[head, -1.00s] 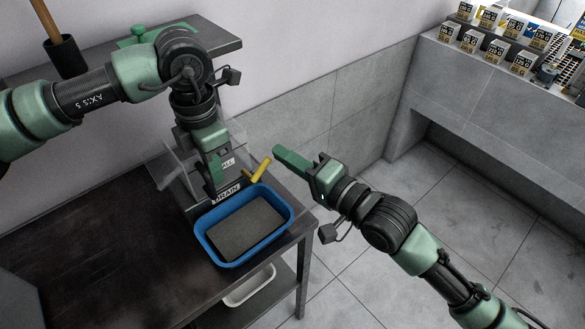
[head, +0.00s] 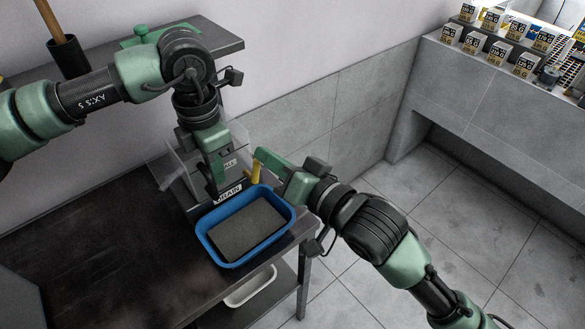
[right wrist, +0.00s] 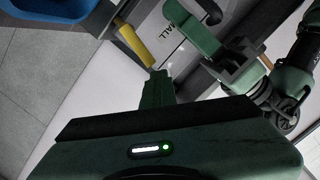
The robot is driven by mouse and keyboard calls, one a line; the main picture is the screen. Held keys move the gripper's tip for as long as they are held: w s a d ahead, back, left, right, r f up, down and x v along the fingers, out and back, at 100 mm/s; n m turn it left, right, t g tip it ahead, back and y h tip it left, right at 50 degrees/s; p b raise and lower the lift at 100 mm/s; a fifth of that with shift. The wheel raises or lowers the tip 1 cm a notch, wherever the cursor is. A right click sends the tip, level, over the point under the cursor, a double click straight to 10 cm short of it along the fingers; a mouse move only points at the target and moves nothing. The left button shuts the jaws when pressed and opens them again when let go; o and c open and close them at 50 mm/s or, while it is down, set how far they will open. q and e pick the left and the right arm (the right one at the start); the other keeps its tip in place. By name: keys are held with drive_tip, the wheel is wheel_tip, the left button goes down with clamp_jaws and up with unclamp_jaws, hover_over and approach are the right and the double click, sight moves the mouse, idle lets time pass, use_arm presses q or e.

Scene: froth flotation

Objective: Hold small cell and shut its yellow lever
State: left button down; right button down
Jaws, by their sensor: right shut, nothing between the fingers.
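The small cell (head: 229,163) stands on the dark table, a clear-walled box with a partly covered label ending "ALL". My left gripper (head: 217,180) points down at its front wall and hides part of it; whether its fingers are closed on the wall is unclear. The yellow lever (head: 254,172) sticks out at the cell's right, above the DRAIN label (head: 228,195). It also shows in the right wrist view (right wrist: 138,46). My right gripper (head: 259,153) is shut and empty, its tip beside the lever's outer end; contact is unclear.
A blue tub (head: 205,243) with grey contents sits in front of the cell, below the lever. A white tray (head: 250,288) lies on the shelf below. The table's right edge (head: 308,228) is close by. Boxes (head: 500,52) stand on a far counter.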

sight(259, 167)
drive_tip(key=v, duration=0.7)
drive_tip(key=shift+s, duration=0.2)
drive_tip(key=shift+d, duration=0.15)
drive_tip(key=c, duration=1.6)
unclamp_jaws()
drive_tip(key=shift+o, duration=0.8)
drive_tip(key=shift+s+f, duration=0.15)
drive_tip(key=shift+f, duration=0.1)
drive_tip(key=shift+s+a+f+n+t+h, duration=0.95)
drive_tip(key=shift+s+f+n+t+h, duration=0.15)
drive_tip(key=shift+s+f+t+h, duration=0.8)
drive_tip(key=x, duration=1.1)
drive_tip(key=shift+a+r, duration=0.1)
drive_tip(key=shift+r, duration=0.2)
